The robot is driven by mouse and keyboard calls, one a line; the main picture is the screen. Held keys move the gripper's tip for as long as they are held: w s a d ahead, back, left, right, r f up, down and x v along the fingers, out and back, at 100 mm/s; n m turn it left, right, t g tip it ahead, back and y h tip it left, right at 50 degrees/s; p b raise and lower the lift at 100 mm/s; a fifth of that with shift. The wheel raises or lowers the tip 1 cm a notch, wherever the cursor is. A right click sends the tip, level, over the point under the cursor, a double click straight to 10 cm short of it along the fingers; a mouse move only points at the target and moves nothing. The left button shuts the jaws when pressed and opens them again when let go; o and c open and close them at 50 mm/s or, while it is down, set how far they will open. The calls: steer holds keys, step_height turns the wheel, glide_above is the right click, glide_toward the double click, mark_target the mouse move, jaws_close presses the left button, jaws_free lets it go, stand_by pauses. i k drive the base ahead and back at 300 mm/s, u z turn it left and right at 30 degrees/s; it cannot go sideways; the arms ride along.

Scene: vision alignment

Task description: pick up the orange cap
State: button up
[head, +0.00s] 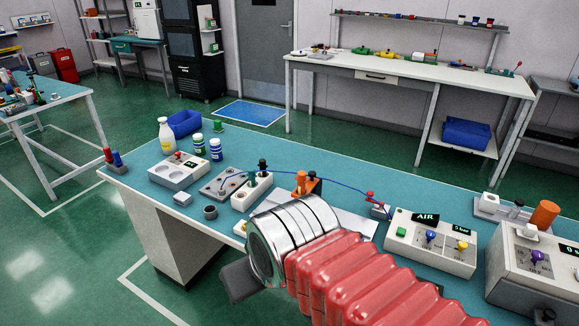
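An orange cylindrical cap (545,213) stands upright at the right, at the back of a grey box with a purple knob. A smaller orange piece (301,181) stands near the table's middle, beside a dark block; I cannot tell its exact shape. My arm comes in from the bottom right, with a red ribbed sleeve and a shiny metal ring. A dark part of my gripper (240,281) shows below the ring, at the table's front edge. The fingertips are hidden, and I see nothing held. The gripper is well left of the orange cap.
The teal table (340,167) carries a white AIR box (431,244) with knobs, a blue cable (335,186), a grey plate (222,186), bottles (199,145) and a blue bin (185,122). My arm hides part of its front. The table's back strip is mostly clear.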

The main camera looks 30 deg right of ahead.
mark_target(302, 174)
steer(key=z, duration=0.15)
steer(key=i, duration=1.05)
steer(key=z, duration=0.15)
